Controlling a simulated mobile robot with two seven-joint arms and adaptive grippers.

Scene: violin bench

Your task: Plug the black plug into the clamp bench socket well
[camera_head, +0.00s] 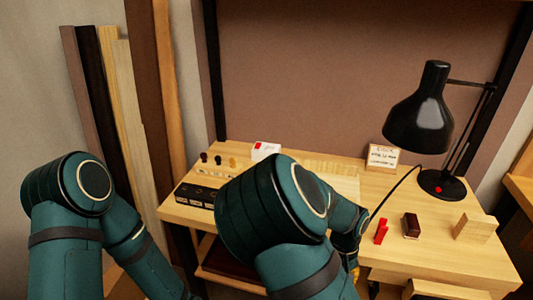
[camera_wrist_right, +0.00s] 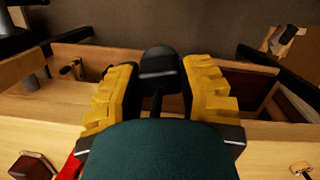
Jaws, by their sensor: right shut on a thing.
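The black plug (camera_wrist_right: 159,66) sits between the yellow fingers of my right gripper (camera_wrist_right: 160,88) in the right wrist view. The gripper is shut on it. In the head view, only a bit of my right gripper (camera_head: 355,271) shows by the bench's front edge, and my arm hides the plug. A black cord (camera_head: 388,191) runs from the desk lamp down toward this gripper. A long black socket strip (camera_head: 196,194) lies at the bench's left front, partly hidden by my right arm. I cannot tell which well is the clamp one. My left gripper is out of view.
The black lamp (camera_head: 420,124) stands at the bench's back right. A red piece (camera_head: 381,232), a dark brown block (camera_head: 411,225) and a pale wood block (camera_head: 475,227) stand at the front right. A card (camera_head: 382,157) and a white box (camera_head: 265,151) are behind.

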